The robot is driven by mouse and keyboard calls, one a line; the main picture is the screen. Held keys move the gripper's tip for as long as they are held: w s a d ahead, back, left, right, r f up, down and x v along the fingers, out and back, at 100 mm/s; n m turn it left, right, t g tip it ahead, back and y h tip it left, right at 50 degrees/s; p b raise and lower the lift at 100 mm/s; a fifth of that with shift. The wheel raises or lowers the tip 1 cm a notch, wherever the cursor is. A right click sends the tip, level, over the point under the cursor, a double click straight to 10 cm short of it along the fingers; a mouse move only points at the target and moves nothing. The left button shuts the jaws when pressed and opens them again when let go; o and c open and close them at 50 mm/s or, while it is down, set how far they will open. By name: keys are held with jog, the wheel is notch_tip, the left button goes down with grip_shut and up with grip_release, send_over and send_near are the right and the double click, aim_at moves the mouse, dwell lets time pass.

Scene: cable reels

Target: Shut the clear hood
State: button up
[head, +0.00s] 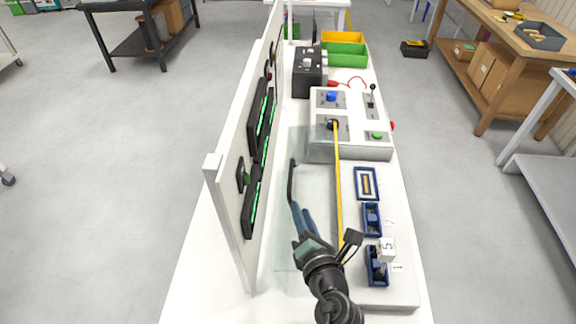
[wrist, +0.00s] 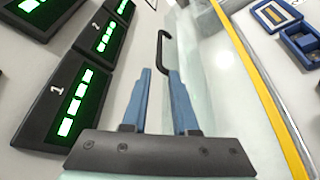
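The clear hood (head: 318,180) is a see-through, faintly green panel between the upright white board and a yellow strip. Its tilt is hard to tell. It also shows in the wrist view (wrist: 205,75). Its black bar handle (head: 291,180) is on the side toward the board, and it shows ahead of my fingers in the wrist view (wrist: 161,48). My gripper (head: 298,208) has blue fingers, parted with a narrow gap and holding nothing. The handle's near end lies around the fingertips (wrist: 160,71); I cannot tell whether they touch.
The white board (head: 229,180) with green-lit displays (head: 255,200) stands close left of my gripper. A control box (head: 350,140) with knobs and buttons stands beyond the hood. Dark blue holders (head: 372,232) line the right side. The yellow strip (head: 338,190) runs lengthwise. Green and yellow bins (head: 345,60) are farther back.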

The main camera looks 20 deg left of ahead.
aim_at(290, 180)
jog(key=b+x, duration=0.1)
jog(key=x, duration=1.1)
jog(key=shift+w+r, duration=0.1)
jog(key=shift+w, duration=0.1)
jog(key=shift+c, duration=0.2)
grip_shut()
dwell(0.9)
